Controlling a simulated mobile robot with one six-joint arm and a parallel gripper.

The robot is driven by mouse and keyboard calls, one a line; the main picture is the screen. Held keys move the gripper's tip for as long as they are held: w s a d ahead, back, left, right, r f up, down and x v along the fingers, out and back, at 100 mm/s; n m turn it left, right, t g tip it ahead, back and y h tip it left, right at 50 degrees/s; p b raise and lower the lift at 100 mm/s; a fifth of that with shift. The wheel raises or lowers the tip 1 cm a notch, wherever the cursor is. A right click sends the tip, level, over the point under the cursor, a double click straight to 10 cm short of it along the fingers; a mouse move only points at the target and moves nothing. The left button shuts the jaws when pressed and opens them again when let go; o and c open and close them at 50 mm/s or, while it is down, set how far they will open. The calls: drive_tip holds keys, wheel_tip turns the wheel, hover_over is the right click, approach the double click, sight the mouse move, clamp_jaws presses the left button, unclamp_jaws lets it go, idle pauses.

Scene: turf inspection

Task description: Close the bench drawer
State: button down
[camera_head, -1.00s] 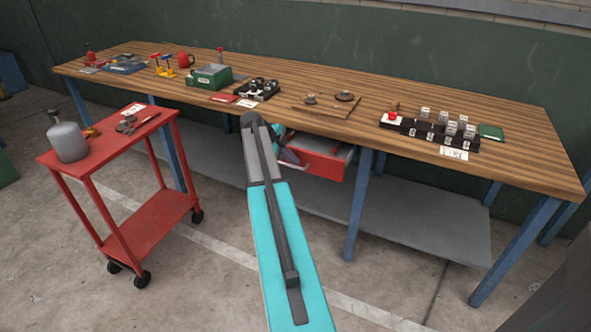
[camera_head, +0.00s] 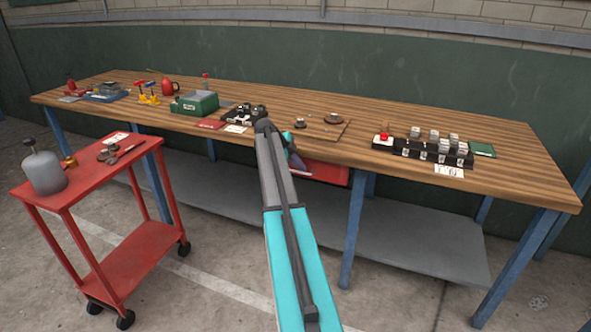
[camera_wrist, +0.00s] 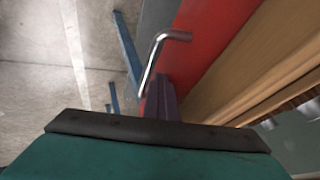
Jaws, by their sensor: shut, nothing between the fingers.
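The red drawer (camera_head: 328,174) is under the front edge of the wooden bench (camera_head: 390,165). Only its red front shows in the head view, close beneath the bench top, and its inside is out of sight. In the wrist view the red drawer front (camera_wrist: 212,35) runs alongside the bench's wooden edge. A bent metal handle (camera_wrist: 152,58) stands out from it. My gripper (camera_wrist: 162,88) is shut and empty, its fingertips at the drawer front beside the handle; I cannot tell whether they touch. In the head view my arm partly hides the gripper (camera_head: 297,164) and the drawer's left side.
A red cart (camera_head: 120,220) with a grey canister (camera_head: 44,172) stands at the left. The bench top holds a green box (camera_head: 195,103), a black rack (camera_head: 425,150) and other small items. Blue legs and a grey lower shelf (camera_head: 410,238) are under the bench.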

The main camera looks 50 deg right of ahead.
drive_tip(key=shift+w+d+r, duration=0.1)
drive_tip(key=shift+d+r, duration=0.15)
drive_tip(key=shift+d, duration=0.25)
drive_tip(key=a+p+v, duration=0.1)
drive_tip(key=p+v, duration=0.1)
drive_tip(key=v, duration=0.8)
drive_tip(key=shift+f, duration=0.2)
idle(0.3)
